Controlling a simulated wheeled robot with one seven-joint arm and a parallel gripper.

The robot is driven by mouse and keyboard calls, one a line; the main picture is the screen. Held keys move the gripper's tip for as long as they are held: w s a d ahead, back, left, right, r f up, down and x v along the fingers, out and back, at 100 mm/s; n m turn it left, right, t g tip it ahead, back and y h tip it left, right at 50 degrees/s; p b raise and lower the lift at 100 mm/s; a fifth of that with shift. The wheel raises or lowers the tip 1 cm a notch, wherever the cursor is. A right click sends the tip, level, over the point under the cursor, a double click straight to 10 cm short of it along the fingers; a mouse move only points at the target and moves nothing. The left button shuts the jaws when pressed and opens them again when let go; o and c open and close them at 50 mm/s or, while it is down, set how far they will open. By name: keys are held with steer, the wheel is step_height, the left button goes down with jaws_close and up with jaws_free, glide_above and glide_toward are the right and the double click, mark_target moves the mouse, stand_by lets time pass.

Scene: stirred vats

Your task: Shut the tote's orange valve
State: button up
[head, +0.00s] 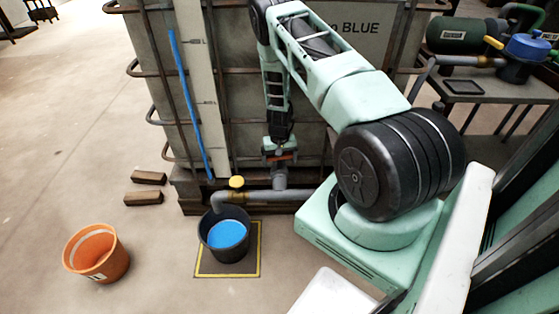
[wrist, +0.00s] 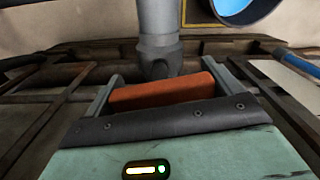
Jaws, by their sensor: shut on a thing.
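The tote (head: 240,95) is a large caged container on a pallet, with a blue level line on its front. The orange valve handle (wrist: 165,92) sits between the two fingers of my gripper (wrist: 158,88) in the wrist view, close to the grey outlet pipe (wrist: 158,30). My gripper is shut on the handle. In the head view the gripper (head: 281,155) is at the tote's lower front, above the pipe, and the orange handle (head: 286,157) shows only as a small strip. A dark bucket (head: 226,238) with blue liquid stands under the spout (head: 218,199).
The dark bucket stands on a yellow-edged square (head: 232,276). An orange bucket (head: 96,254) and two brown blocks (head: 146,188) are on the floor at left. A table (head: 480,92) with a green tank and pump stands at right.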

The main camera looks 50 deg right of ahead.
steer(key=shift+m, duration=1.2)
steer(key=o, duration=0.7)
step_height(320, 180, up, 17)
steer(key=p, duration=0.2)
steer(key=shift+r, duration=0.2)
